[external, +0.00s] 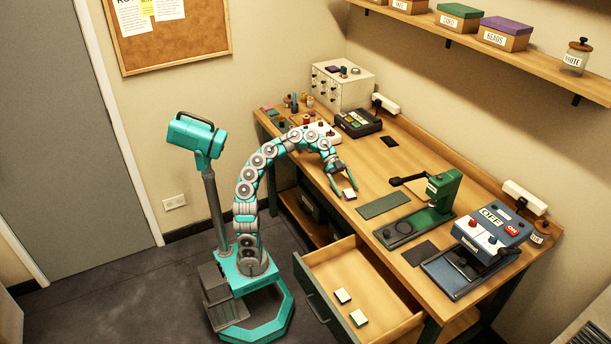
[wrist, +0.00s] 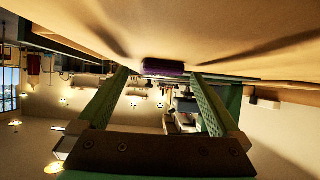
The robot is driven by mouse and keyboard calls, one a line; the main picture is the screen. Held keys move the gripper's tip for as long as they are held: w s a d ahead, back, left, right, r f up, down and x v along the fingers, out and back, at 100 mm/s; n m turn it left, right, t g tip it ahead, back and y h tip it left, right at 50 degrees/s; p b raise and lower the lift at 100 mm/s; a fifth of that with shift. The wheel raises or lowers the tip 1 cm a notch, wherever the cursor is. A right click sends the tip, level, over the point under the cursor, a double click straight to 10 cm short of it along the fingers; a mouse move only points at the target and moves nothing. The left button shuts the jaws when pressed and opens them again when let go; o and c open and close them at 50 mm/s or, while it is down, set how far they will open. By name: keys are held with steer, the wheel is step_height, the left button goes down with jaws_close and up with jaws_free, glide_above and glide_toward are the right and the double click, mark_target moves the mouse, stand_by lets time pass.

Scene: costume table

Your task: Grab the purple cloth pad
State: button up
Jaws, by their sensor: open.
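My gripper (external: 344,190) reaches over the front edge of the wooden table, with its fingers open and pointing down. The purple cloth pad (wrist: 163,67) is a small dark purple block that lies on the tabletop. In the wrist view it sits between and just beyond my fingertips, with a gap on each side. In the external view the small pad (external: 349,195) shows between the fingertips near the table's front edge. No grip on it shows.
A dark green mat (external: 384,206) lies right of the pad. Beyond it stand a green press (external: 440,192) and a blue-grey machine (external: 488,235). An open drawer (external: 337,270) with two white-topped pads juts out below. A white drawer cabinet (external: 342,86) stands at the back left.

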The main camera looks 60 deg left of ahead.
steer(key=shift+d+f, duration=0.25)
steer(key=shift+d, duration=0.15)
steer(key=shift+c, duration=0.2)
steer(key=c, duration=1.4)
